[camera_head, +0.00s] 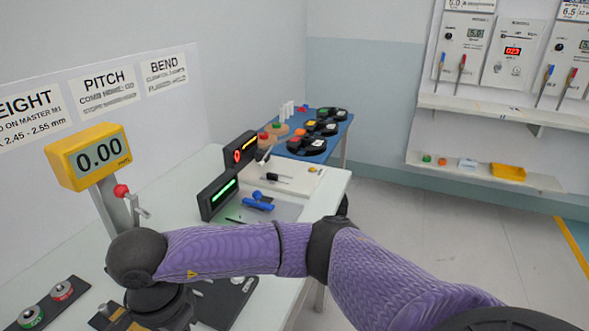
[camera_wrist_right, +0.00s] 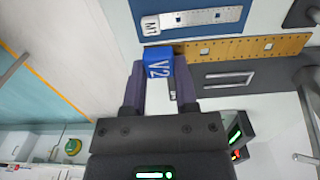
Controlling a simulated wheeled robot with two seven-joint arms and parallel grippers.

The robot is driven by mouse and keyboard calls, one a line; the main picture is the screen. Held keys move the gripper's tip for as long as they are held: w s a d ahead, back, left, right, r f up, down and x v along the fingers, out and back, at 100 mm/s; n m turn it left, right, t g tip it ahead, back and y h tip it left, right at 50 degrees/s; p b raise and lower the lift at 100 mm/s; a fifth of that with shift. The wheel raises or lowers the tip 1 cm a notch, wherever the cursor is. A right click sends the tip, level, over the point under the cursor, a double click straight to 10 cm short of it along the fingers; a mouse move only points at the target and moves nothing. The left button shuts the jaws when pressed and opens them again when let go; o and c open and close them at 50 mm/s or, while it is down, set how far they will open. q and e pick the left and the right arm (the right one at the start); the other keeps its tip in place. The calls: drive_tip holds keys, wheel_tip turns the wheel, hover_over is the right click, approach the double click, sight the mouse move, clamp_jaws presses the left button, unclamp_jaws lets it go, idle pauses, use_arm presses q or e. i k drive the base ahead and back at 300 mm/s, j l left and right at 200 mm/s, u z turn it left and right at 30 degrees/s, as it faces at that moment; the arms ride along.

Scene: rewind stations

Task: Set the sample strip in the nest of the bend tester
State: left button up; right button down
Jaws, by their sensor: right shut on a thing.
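In the right wrist view, my right gripper (camera_wrist_right: 158,78) is shut on the blue tab marked V2 (camera_wrist_right: 159,62) of the sample strip. The strip's brass-coloured, holed bar (camera_wrist_right: 250,48) runs off to the right. In the head view my purple right arm reaches left over the bench; its dark wrist (camera_head: 160,300) hides the fingers and strip. Farther along stand a green-lit display unit (camera_head: 218,195) and a red-and-yellow-lit unit (camera_head: 240,150) with a cream base (camera_head: 290,178). I cannot tell for sure which is the bend tester, and its nest is not clear. My left gripper is out of view.
A yellow 0.00 gauge (camera_head: 92,157) stands beside my right wrist. A metal strip tagged M1 (camera_wrist_right: 200,20) lies on a blue surface. Blue parts (camera_head: 257,200) lie by the green-lit unit. A blue table (camera_head: 342,128) holds coloured pieces. Floor at right is clear.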

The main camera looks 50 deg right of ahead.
sight(286, 180)
drive_tip(key=i+l, duration=0.15)
drive_tip(key=l, duration=0.25)
drive_tip(key=i+l, duration=0.1)
drive_tip(key=l, duration=0.3)
drive_tip(key=i+l, duration=0.15)
drive_tip(key=l, duration=0.25)
drive_tip(key=i+l, duration=0.1)
drive_tip(key=l, duration=0.3)
drive_tip(key=i+l, duration=0.15)
drive_tip(key=l, duration=0.25)
drive_tip(key=i+l, duration=0.1)
drive_tip(key=l, duration=0.3)
drive_tip(key=i+l, duration=0.15)
drive_tip(key=l, duration=0.25)
